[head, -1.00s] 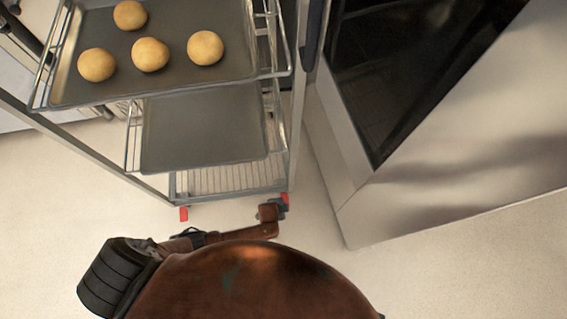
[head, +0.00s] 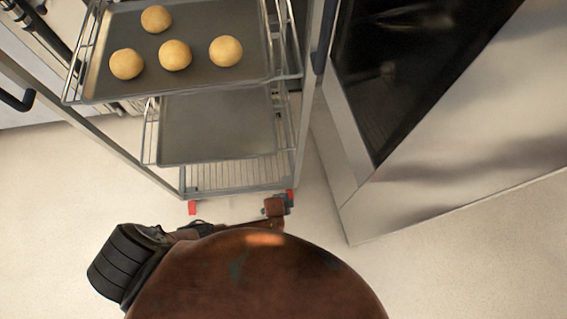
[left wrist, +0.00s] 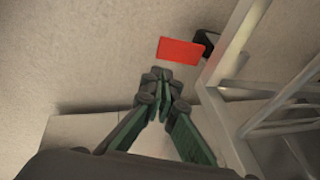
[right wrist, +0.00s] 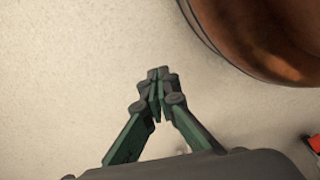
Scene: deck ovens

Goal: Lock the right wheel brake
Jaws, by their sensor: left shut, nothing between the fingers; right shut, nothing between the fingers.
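The rack trolley (head: 182,180) has two red brake pedals at its near bottom corners. The right pedal (head: 290,194) is partly hidden by a brown and dark part of my arm beside it. The left pedal (head: 192,207) is clear of my arm. My left gripper (left wrist: 160,80) is shut and empty; a red pedal (left wrist: 182,50) lies just beyond its tips, apart from them in the picture. My right gripper (right wrist: 157,80) is shut and empty over bare floor; a red piece (right wrist: 314,143) shows at the right edge. Neither pair of fingertips is clear in the head view.
A steel oven (head: 350,215) with dark glass stands right of the trolley, a narrow floor gap between. A tray (head: 100,85) with several dough balls and a lower empty tray (head: 215,125) sit in the trolley. Floor in front at right is free.

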